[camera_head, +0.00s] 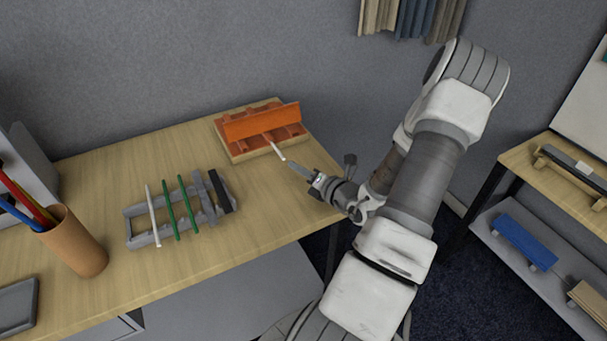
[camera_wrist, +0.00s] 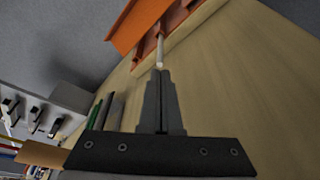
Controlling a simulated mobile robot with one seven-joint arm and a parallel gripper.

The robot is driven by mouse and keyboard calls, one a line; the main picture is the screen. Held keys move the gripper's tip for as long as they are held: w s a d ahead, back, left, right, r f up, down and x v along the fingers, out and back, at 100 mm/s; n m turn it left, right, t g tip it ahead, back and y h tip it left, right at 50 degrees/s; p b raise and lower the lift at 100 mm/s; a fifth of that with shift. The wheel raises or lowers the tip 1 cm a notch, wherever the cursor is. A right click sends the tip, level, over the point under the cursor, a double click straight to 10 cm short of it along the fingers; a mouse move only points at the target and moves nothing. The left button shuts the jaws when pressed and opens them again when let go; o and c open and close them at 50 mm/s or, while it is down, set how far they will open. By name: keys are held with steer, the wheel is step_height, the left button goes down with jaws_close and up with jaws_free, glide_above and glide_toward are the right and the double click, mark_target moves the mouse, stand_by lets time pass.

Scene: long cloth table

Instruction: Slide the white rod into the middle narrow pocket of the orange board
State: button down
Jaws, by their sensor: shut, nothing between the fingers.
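The orange board (camera_head: 262,123) stands on a pale wooden base at the back of the table, with an upright orange panel and pockets in front. A white rod (camera_head: 274,149) lies in a pocket near the board's middle, its near end sticking out toward my gripper. The rod (camera_wrist: 160,48) also shows in the wrist view, running under the orange panel (camera_wrist: 138,22). How deep it sits is hidden by the panel. My gripper (camera_head: 291,165) is shut and empty, its fingertips (camera_wrist: 161,73) just short of the rod's near end and roughly in line with it.
A grey rack (camera_head: 143,240) at the left holds another white rod (camera_head: 152,215), green rods (camera_head: 186,206) and a dark bar (camera_head: 220,191). A brown pencil cup (camera_head: 82,248) stands at the far left. The table (camera_head: 280,213) is clear in front of the board.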

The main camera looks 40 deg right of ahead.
steer(key=shift+w+f+b, duration=0.25)
steer(key=shift+w+b, duration=0.05)
steer(key=shift+w, duration=0.9)
steer(key=shift+w+d, duration=0.3)
steer(key=shift+w, duration=0.95)
steer(key=shift+w+d, duration=0.3)
steer(key=shift+w, duration=0.95)
steer(key=shift+w+d, duration=0.3)
steer(key=shift+w, duration=0.95)
steer(key=shift+s+a+p, duration=0.2)
steer(key=shift+s, duration=0.6)
steer(key=shift+s+a+p, duration=0.15)
steer(key=shift+s+p, duration=0.05)
steer(key=shift+s, duration=0.6)
steer(key=s+r, duration=0.1)
steer(key=s, duration=0.4)
steer(key=s+r, duration=0.1)
steer(key=s, duration=0.5)
steer(key=s+r, duration=0.1)
steer(key=s, duration=0.4)
steer(key=shift+s+r, duration=0.1)
steer(key=shift+s, duration=0.25)
steer(key=shift+w, duration=0.1)
